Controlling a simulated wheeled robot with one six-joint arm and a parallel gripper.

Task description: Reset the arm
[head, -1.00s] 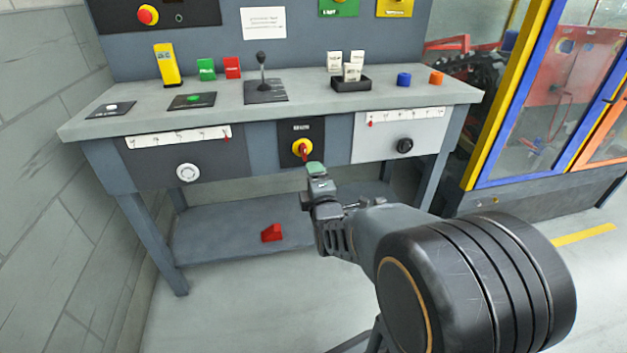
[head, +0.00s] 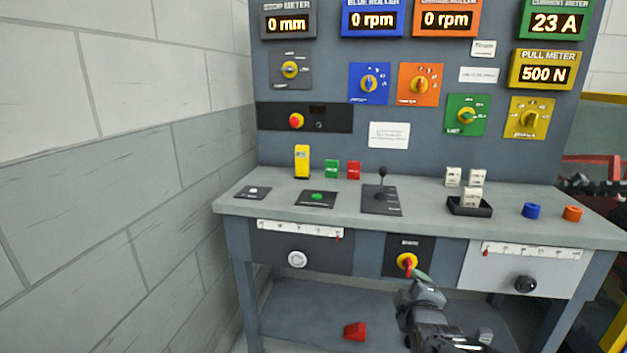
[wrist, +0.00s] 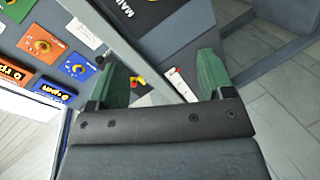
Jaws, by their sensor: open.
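My gripper (head: 418,279) is in front of the workbench in the head view, its green fingertip close in the picture to the yellow-and-red rotary switch (head: 407,262) on the bench's front panel. I cannot tell from the head view whether it touches the switch. In the wrist view my gripper (wrist: 165,78) shows two green fingers spread wide apart with nothing between them close up. The rotary switch appears small beyond the fingers in the wrist view.
A red block (head: 355,330) lies on the lower shelf. A block wall (head: 120,180) stands close at left.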

